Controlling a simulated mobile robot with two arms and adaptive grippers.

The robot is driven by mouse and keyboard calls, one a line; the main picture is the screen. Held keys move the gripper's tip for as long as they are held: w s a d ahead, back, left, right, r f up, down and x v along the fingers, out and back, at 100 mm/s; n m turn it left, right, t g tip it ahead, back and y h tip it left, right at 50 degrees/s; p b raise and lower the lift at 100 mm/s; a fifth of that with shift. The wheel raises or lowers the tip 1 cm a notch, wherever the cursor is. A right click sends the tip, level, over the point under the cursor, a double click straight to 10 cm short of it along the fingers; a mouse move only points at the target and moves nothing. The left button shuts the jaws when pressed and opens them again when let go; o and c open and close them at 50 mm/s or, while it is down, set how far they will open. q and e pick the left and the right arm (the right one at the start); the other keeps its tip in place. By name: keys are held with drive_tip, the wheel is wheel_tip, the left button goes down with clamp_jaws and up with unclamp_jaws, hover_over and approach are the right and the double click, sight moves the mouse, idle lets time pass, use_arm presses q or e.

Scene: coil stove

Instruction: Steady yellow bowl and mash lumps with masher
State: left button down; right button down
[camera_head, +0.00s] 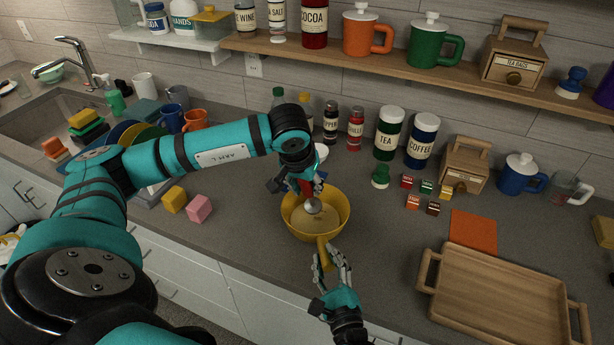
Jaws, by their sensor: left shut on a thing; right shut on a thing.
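The yellow bowl (343,217) stands on the grey counter near its front edge, with a yellow handle-like part (323,252) toward me. My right gripper (326,262) is shut on that part from the front. My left gripper (303,186) is above the bowl, shut on the masher (313,206). The masher's red handle shows between the fingers, and its grey lower part is down inside the bowl. The bowl's inside looks yellow-tan; lumps cannot be told apart, and the masher's bottom end is not clearly visible.
A wooden tray (497,302) lies at the right, with an orange mat (473,231) behind it. Yellow (174,199) and pink (199,208) blocks lie left of the bowl. Bottles and canisters stand behind it, below a shelf (400,66). The counter between bowl and tray is clear.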

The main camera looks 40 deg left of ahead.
use_arm(q)
drive_tip(key=shift+f, duration=0.5)
drive_tip(key=shift+w+d+f, duration=0.15)
drive_tip(key=shift+f, duration=0.2)
drive_tip(key=shift+w+d+f, duration=0.15)
drive_tip(key=shift+f, duration=0.2)
drive_tip(key=shift+s+a, duration=0.4)
drive_tip(key=shift+a, duration=0.05)
wheel_tip(320, 180, up, 4)
drive_tip(key=shift+w+d, duration=0.15)
drive_tip(key=shift+r, duration=2.1)
use_arm(e)
drive_tip(key=c, duration=1)
unclamp_jaws()
